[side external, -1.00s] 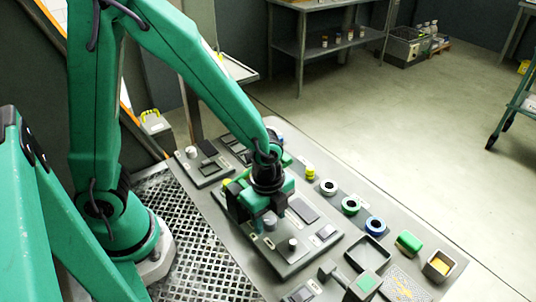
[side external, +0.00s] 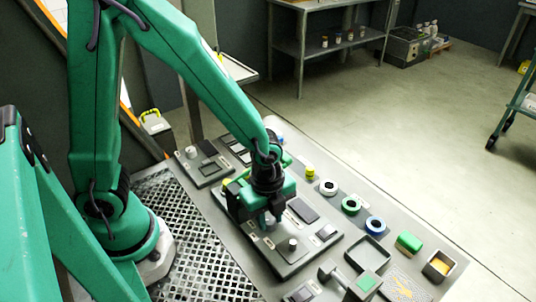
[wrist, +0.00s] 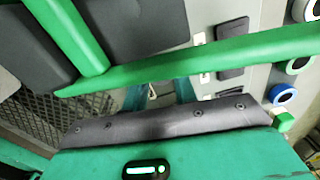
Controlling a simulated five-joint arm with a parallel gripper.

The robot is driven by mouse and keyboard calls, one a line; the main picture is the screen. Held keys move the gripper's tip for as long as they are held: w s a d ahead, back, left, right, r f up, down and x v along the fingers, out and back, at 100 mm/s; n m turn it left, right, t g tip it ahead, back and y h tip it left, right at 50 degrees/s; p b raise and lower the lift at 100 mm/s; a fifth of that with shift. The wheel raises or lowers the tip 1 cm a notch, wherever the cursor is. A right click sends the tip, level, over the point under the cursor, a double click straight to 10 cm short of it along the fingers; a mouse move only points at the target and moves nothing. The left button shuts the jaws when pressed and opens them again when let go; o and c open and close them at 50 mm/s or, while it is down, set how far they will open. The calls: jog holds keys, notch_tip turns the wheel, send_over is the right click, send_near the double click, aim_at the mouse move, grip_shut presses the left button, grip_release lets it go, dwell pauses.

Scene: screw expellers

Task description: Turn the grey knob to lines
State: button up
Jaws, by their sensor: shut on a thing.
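My gripper (side external: 269,219) points down over the grey control panel (side external: 297,262) in the side view. It is shut on the grey knob (side external: 270,220), which shows only in small part between the fingers. The knob's pointer and the line marks around it are hidden. In the wrist view, the gripper's teal fingers (wrist: 160,92) show behind my green and dark parts. The knob cannot be made out clearly there.
A second pale knob (side external: 293,244) stands on the same panel, close to the gripper. White, green and blue rings (side external: 351,205), a black tray (side external: 369,251) and a green block (side external: 409,241) lie to the right. Another panel (side external: 207,165) with a knob is at the back left.

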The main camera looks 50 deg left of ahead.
aim_at(268, 220)
jog(key=shift+m, duration=1.4)
jog(key=o, duration=1)
jog(key=shift+r, duration=0.1)
jog(key=shift+s+a+r, duration=0.1)
jog(key=shift+r, duration=1.85)
jog(key=shift+s+r, duration=0.1)
jog(key=shift+r, duration=1.8)
